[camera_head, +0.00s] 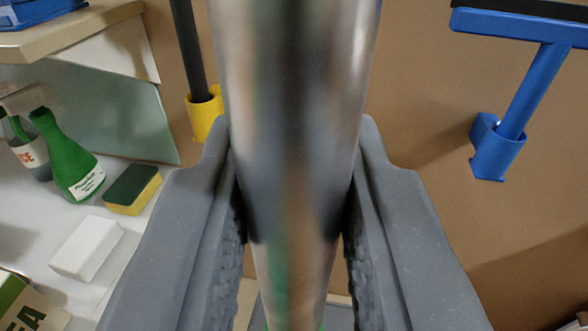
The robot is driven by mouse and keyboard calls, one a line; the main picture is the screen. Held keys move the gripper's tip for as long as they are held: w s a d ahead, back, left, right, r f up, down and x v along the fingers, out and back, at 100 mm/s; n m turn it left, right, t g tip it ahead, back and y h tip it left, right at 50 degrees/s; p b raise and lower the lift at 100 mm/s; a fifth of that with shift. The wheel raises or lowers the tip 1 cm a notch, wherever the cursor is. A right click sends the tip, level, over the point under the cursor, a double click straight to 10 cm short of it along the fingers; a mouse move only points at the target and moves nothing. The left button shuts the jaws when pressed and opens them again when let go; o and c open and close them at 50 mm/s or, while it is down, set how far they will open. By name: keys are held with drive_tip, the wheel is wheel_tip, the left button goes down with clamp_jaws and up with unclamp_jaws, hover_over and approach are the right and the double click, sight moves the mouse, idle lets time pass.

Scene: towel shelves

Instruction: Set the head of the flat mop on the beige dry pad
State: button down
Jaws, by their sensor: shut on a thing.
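My gripper (297,215) is shut on a shiny metal pole, which I take to be the handle of the flat mop (297,110). The pole runs from the top edge down between the two grey fingers, close to the camera and blurred. A bit of green shows at the pole's lower end at the bottom edge. The mop head cannot be made out, and I cannot tell what it touches. The beige dry pad is not seen; the pole and fingers hide much of the lower middle.
At left, a white surface holds a green spray bottle (66,158), a sponge (132,190), a white block (87,248) and a box (28,305). A yellow holder (205,115) with a dark pole and a blue squeegee (527,90) in a blue holder (497,150) are on the brown wall.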

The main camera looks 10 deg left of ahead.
drive_tip(key=s+a+p, duration=0.1)
drive_tip(key=s+p, duration=0.4)
drive_tip(key=s, duration=2.2)
drive_tip(key=shift+s+a, duration=0.25)
drive_tip(key=shift+a, duration=0.05)
